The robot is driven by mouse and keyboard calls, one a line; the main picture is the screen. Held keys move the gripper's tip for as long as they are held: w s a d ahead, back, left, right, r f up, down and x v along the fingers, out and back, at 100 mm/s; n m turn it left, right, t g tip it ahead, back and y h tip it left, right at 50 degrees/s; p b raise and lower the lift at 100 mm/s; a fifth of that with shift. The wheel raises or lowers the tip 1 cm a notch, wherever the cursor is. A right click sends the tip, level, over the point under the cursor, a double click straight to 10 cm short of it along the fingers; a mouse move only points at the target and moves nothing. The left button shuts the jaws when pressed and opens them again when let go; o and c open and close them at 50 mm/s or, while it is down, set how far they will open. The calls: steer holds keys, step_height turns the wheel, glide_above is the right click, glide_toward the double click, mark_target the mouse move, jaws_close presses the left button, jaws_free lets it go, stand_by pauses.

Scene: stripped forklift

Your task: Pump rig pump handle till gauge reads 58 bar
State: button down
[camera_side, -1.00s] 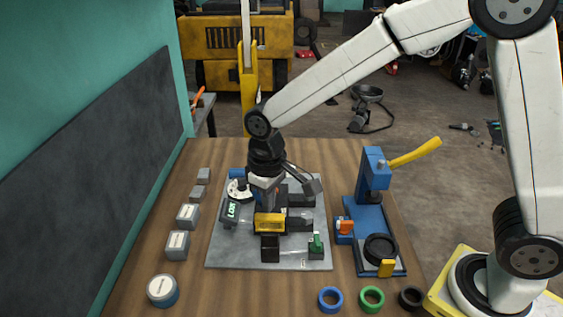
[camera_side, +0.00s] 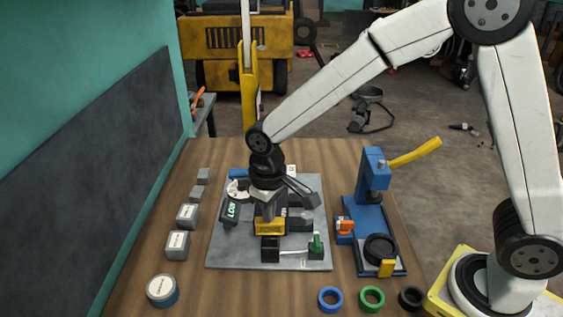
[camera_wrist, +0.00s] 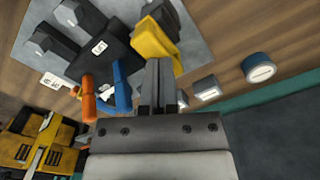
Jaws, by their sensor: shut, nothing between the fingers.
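The rig is a grey plate (camera_side: 225,256) on the wooden table, carrying black blocks, a yellow block (camera_side: 270,227) and a white dial (camera_side: 238,189). A dark box with lit green characters (camera_side: 231,210) stands beside the dial. I cannot read a pressure on either. My gripper (camera_side: 268,214) points down over the rig, shut and empty, just behind the yellow block. In the wrist view, my closed fingers (camera_wrist: 158,64) overlap the yellow part (camera_wrist: 154,46); I cannot tell whether they touch. A blue part (camera_wrist: 122,86) and an orange part (camera_wrist: 89,100) lie left of them. I cannot tell which part is the pump handle.
A blue press (camera_side: 372,215) with a yellow lever (camera_side: 415,153) stands right of the plate. Blue (camera_side: 330,299), green (camera_side: 372,298) and black (camera_side: 411,298) rings lie in front. Several grey pieces line the left, with a round blue-grey one (camera_side: 162,290) nearest.

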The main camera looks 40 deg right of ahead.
steer(key=shift+f, duration=1.2)
steer(key=shift+r, duration=2.85)
steer(key=shift+f, duration=0.2)
